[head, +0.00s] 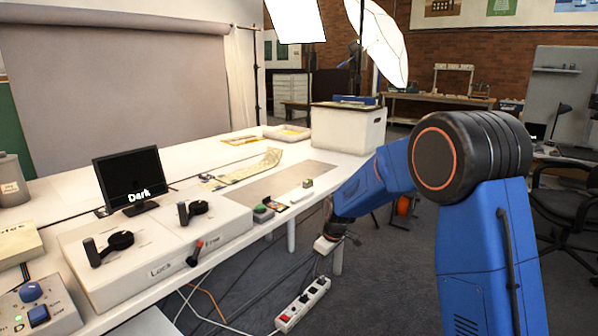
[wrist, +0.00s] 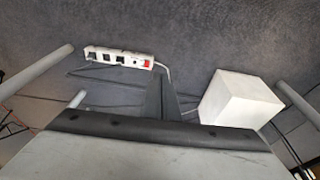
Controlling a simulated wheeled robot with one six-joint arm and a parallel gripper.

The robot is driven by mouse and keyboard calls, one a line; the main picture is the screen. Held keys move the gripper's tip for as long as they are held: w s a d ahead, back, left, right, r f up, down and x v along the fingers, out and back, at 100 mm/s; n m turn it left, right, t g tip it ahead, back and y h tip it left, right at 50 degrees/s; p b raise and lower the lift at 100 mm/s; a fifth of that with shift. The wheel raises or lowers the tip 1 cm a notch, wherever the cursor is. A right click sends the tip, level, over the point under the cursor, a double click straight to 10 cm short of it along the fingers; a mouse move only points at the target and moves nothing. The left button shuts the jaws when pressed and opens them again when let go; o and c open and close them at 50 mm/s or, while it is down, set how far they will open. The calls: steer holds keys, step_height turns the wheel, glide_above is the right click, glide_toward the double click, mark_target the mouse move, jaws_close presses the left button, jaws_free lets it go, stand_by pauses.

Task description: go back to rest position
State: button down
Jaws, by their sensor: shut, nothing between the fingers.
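My gripper (head: 326,243) hangs at the end of my blue arm in the head view. It is low, just off the right edge of the white table (head: 222,160), and points down toward the floor. It is shut and holds nothing that I can see. It is small and partly dark there, so its fingertips are hard to make out. In the wrist view a broad grey surface with a black edge fills the bottom, and the floor lies beyond.
A power strip (head: 303,303) lies on the floor below, also in the wrist view (wrist: 118,58). The table carries a control panel (head: 155,250), a small monitor (head: 129,180) and a white box (head: 347,130). A black chair (head: 566,200) stands at right. Cables cross the floor.

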steer(key=s+d+r+m+t, duration=0.1)
steer(key=s+d+r+m, duration=0.1)
steer(key=s+d+r, duration=0.6)
steer(key=s+d+r+m, duration=0.3)
steer(key=s+d+r, duration=0.2)
steer(key=s+r, duration=0.55)
steer(key=s+d+m+t+h, duration=0.1)
steer(key=s+d, duration=0.3)
steer(key=s, duration=0.9)
steer(key=s+d+m, duration=0.3)
steer(key=s+m, duration=0.1)
steer(key=s, duration=0.9)
steer(key=shift+d+f+t+h, duration=0.3)
steer(key=shift+d+t+h, duration=0.05)
steer(key=shift+t+h, duration=0.05)
steer(key=shift+s, duration=0.1)
